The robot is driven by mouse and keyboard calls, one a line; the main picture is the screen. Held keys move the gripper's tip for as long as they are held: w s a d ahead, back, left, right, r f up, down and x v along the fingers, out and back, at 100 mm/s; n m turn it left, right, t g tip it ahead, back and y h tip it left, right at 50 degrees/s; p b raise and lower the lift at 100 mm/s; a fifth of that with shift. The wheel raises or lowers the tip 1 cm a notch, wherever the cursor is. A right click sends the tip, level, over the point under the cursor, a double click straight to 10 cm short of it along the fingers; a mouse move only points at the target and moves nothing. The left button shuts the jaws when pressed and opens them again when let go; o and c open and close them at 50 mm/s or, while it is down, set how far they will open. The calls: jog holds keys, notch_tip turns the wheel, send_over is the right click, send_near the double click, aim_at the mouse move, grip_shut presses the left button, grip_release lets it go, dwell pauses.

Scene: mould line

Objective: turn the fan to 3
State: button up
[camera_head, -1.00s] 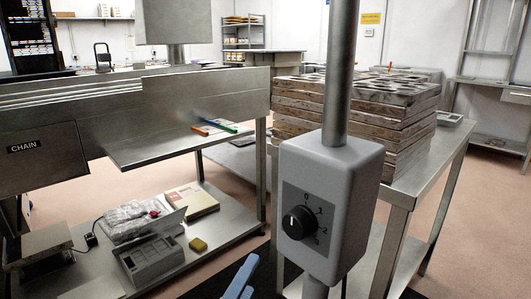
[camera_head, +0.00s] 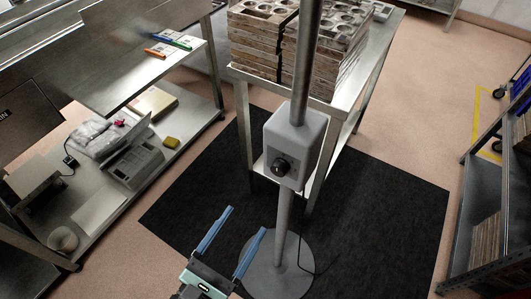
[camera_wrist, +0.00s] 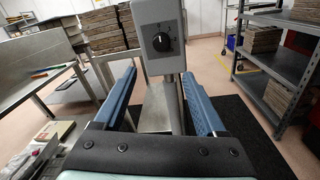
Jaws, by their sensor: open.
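The fan's grey control box (camera_head: 297,146) is on an upright metal pole above a round base (camera_head: 277,277). A black round knob (camera_head: 281,166) is on its front face; its pointer is too small to read in the head view. The wrist view shows the box (camera_wrist: 158,14) and knob (camera_wrist: 162,42) ahead, with dial marks too small to read. My gripper (camera_head: 248,219) has two blue fingers spread apart and empty, below and in front of the knob. In the wrist view the fingers (camera_wrist: 158,76) flank the space below the box, apart from the knob.
A steel table (camera_head: 359,69) with stacked moulds (camera_head: 262,46) stands behind the pole. A steel bench with a lower shelf (camera_head: 99,212) is at left, and a shelving rack (camera_head: 487,219) at right. A black mat (camera_head: 395,211) covers the floor around the base.

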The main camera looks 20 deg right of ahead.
aim_at(277, 172)
jog(key=shift+n, duration=0.3)
jog(key=x, duration=0.4)
jog(key=r+p+x, duration=0.1)
jog(key=x, duration=0.7)
jog(key=shift+s+d+r+p, duration=0.15)
jog(key=shift+d+r+p, duration=0.05)
jog(key=shift+p, duration=0.2)
grip_shut()
